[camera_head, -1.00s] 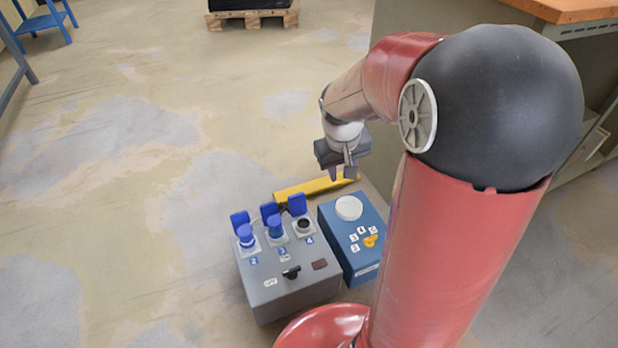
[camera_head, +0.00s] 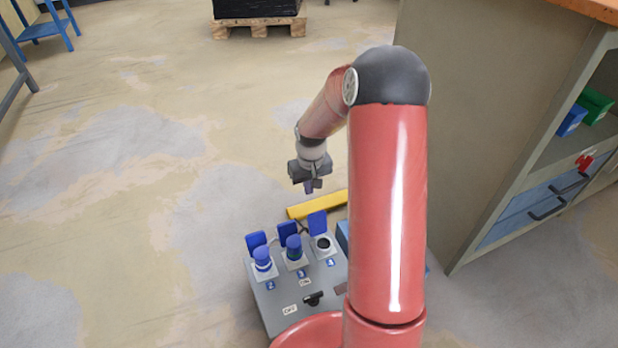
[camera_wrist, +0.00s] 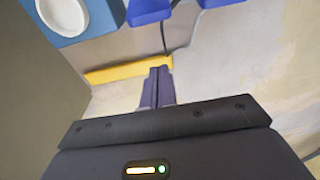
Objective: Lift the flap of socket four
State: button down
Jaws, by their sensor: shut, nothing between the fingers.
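The grey socket box (camera_head: 272,307) stands on the floor with sockets marked 2, 3 and 4 along its far side. Socket four (camera_head: 322,244) is the rightmost, with an open dark round hole and no plug. Its blue flap (camera_head: 317,222) stands up behind the hole; it also shows at the top of the wrist view (camera_wrist: 148,11). Sockets two and three hold blue plugs, with raised flaps behind them. My gripper (camera_head: 309,188) is shut and empty, above the floor beyond the flaps. In the wrist view its fingers (camera_wrist: 159,73) are together, apart from the flap.
A yellow bar (camera_head: 304,210) lies behind the box. A blue box (camera_wrist: 92,31) with a white round part stands beside the grey box, mostly hidden by my arm in the head view. A workbench cabinet (camera_head: 489,130) stands right.

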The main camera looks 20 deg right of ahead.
aim_at(318, 221)
jog(key=s+f, duration=0.3)
jog(key=shift+s+b, duration=0.3)
jog(key=shift+b, duration=0.05)
jog(key=shift+s+t+b, duration=0.5)
jog(key=shift+s, duration=0.1)
jog(key=shift+s+r+p, duration=0.25)
jog(key=shift+s, duration=0.25)
jog(key=shift+s+r+p, duration=0.2)
jog(key=shift+s+p, duration=0.05)
jog(key=shift+s, duration=0.25)
jog(key=shift+s+f, duration=0.15)
jog(key=shift+s, duration=0.3)
